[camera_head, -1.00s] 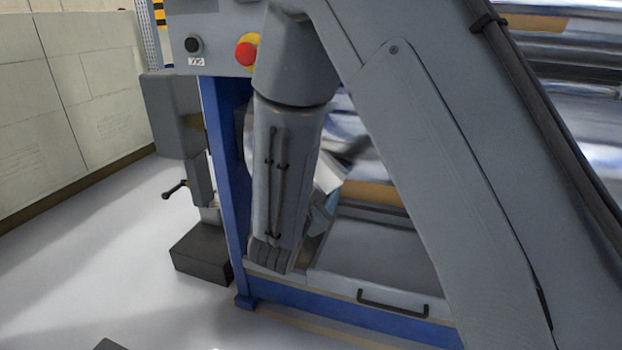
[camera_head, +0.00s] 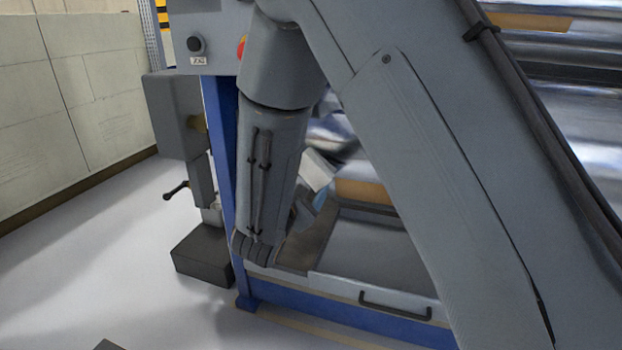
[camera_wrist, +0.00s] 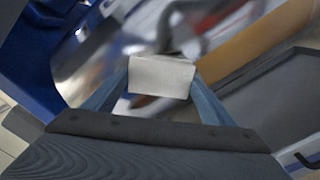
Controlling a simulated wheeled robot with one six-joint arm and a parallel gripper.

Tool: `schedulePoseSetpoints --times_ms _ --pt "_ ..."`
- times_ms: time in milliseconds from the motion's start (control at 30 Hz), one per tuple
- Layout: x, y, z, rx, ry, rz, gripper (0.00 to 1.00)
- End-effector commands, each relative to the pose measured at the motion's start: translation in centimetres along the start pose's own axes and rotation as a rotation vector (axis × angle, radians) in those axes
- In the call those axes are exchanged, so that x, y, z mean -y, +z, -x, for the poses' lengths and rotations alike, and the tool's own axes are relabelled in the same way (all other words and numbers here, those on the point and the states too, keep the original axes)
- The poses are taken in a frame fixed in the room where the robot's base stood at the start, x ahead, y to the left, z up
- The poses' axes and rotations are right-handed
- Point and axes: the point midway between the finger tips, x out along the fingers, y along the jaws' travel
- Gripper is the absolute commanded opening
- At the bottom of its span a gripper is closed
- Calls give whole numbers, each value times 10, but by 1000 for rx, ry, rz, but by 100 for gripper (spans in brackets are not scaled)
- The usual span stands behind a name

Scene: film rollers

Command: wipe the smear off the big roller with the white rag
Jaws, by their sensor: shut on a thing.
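My gripper (camera_wrist: 161,80) is shut on the white rag (camera_wrist: 161,76), a small pale block between its two blue-grey fingers. In the head view the rag (camera_head: 318,171) shows just right of my wrist, in front of the machine's opening. A large shiny metal roller (camera_wrist: 100,52) lies behind the rag in the wrist view, with blurred reflections. In the head view, shiny roller surface (camera_head: 335,130) shows partly behind my arm. I cannot make out the smear for certain, nor whether the rag touches the roller.
A tan roller (camera_wrist: 240,42) runs beside the shiny one. Below is a grey tray (camera_head: 375,258) with a black handle (camera_head: 395,304). A blue frame post (camera_head: 221,170) stands left of my wrist. A red button (camera_head: 241,48) is mostly hidden by my arm.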

Motion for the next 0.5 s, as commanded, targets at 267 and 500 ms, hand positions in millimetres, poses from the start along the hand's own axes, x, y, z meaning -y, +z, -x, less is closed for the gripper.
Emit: schedulePoseSetpoints --times_ms 267,500 --pt "-5 0 7 0 8 -5 53" --pt "-3 0 30 -1 6 -4 53"
